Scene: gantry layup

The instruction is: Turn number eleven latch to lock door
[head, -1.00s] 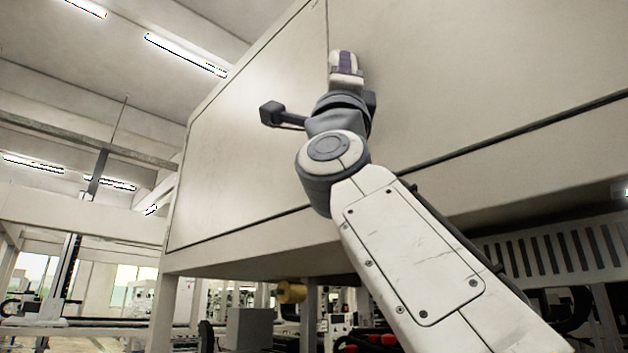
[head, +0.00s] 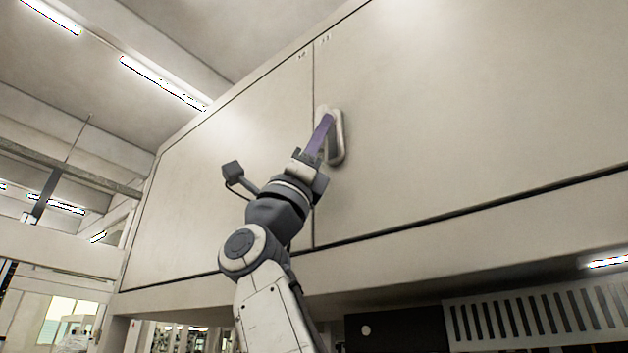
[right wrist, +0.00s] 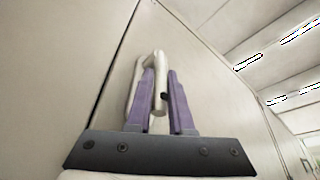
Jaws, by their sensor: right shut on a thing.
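The latch (head: 338,140) is a pale looped handle on the large cream door (head: 440,130), just right of the vertical door seam. My right gripper (head: 325,124) reaches up to it with its purple fingers, shut on the latch. In the right wrist view the latch (right wrist: 158,80) runs between the two purple fingers (right wrist: 163,95), and part of it is hidden by them. The latch looks nearly upright, slightly tilted in the head view. Small marks (head: 326,39) above the seam look like number labels, too small to read surely. My left gripper is not in view.
A second cream panel (head: 220,170) lies left of the seam. A ledge (head: 400,250) runs below the doors, with a slotted vent panel (head: 535,318) under it at the lower right. Ceiling lights (head: 160,82) and beams fill the upper left, with open room there.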

